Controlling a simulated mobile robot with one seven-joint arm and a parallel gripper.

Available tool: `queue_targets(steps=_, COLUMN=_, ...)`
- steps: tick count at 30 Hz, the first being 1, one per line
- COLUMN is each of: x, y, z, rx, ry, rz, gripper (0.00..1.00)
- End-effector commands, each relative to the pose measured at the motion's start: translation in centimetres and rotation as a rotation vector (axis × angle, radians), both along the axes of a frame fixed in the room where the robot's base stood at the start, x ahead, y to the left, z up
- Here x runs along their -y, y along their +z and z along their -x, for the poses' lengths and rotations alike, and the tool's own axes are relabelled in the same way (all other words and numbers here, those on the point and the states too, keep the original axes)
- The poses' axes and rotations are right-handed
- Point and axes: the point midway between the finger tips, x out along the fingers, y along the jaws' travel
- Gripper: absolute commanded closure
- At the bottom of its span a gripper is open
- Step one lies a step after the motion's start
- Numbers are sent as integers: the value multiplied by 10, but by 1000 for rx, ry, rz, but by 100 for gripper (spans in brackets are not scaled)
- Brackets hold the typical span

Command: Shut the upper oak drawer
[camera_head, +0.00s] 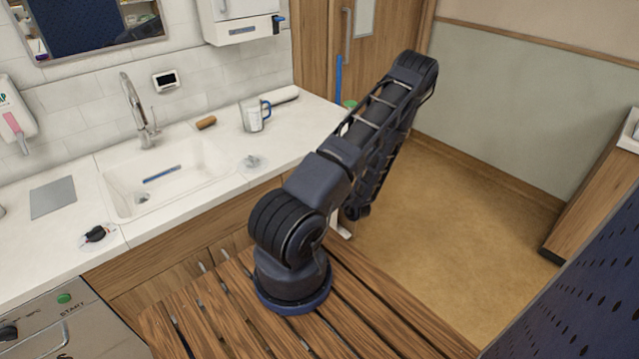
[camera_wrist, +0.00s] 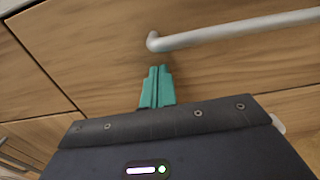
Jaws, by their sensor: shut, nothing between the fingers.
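In the wrist view a wooden drawer front (camera_wrist: 100,45) fills the upper part, with a grey metal bar handle (camera_wrist: 235,31) across it. I take it for the upper oak drawer; how far it stands out I cannot tell. My gripper (camera_wrist: 157,72) has its teal fingers together and empty. The fingertips point at the drawer front, just below the left end of the handle; whether they touch the wood I cannot tell. In the head view my arm hides this drawer and my gripper.
Another wooden front (camera_wrist: 295,110) lies below a seam. In the head view the white counter (camera_head: 225,185) carries a sink (camera_head: 165,180), a glass jug (camera_head: 253,117) and small items. The tan floor (camera_head: 440,230) to the right is clear. A dark blue perforated panel (camera_head: 590,270) stands at lower right.

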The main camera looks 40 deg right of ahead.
Motion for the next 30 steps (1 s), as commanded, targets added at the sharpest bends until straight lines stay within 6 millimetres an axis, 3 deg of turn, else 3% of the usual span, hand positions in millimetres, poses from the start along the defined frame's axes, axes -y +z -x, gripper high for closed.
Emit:
queue_targets(steps=12, x=1, y=-1, z=86, rx=-6, ry=-10, rz=-4, gripper=100)
queue_targets(steps=18, x=0, y=-1, z=118, rx=-7, ry=-9, rz=-5, gripper=100)
queue_targets(steps=24, x=0, y=-1, z=135, rx=-7, ry=-9, rz=-5, gripper=100)
queue_targets(steps=30, x=0, y=-1, z=138, rx=-6, ry=-8, rz=-5, gripper=100)
